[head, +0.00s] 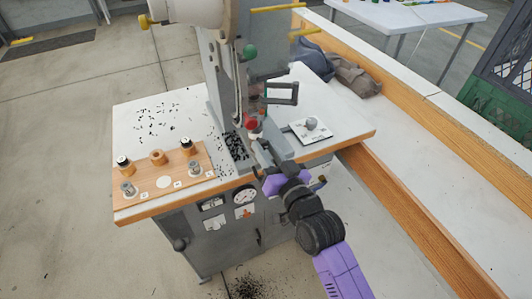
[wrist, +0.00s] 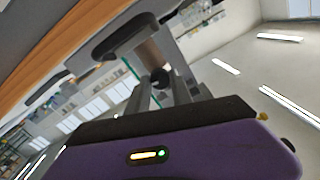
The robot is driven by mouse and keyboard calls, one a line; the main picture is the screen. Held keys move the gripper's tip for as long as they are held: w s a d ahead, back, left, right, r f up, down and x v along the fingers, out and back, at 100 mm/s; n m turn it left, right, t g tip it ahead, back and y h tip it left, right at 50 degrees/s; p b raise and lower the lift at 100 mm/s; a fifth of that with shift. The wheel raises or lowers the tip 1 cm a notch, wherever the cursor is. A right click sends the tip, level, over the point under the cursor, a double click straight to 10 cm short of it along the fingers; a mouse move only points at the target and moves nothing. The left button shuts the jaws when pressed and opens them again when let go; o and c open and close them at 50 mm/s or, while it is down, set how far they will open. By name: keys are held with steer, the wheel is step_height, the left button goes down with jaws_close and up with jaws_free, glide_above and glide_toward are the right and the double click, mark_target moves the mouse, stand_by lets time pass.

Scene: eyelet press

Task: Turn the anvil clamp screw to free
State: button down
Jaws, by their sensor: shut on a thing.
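The eyelet press (head: 222,75) stands on a white-topped bench with a wooden edge. My gripper (head: 260,152) is at the front of the press, below its red part (head: 251,122) and beside a grey block (head: 280,149). In the wrist view, the two grey fingers of my gripper (wrist: 160,92) close around a small dark round knob, which I take for the anvil clamp screw (wrist: 160,77). The screw is hidden behind my gripper in the head view. Its turned angle cannot be told.
A wooden rack (head: 146,186) with several dies stands on the bench's left. A white plate (head: 322,137) with a small grey metal piece (head: 311,124) lies at the right. Black bits (head: 236,148) are scattered near the press. A long counter (head: 440,150) runs along the right.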

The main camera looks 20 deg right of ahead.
steer(key=shift+f+n+b, duration=0.15)
steer(key=shift+n+b, duration=0.2)
steer(key=shift+n, duration=0.55)
steer(key=c, duration=1.1)
jaws_free()
steer(key=s+b, duration=0.1)
steer(key=s, duration=0.7)
steer(key=shift+d, duration=0.1)
steer(key=shift+w, duration=0.1)
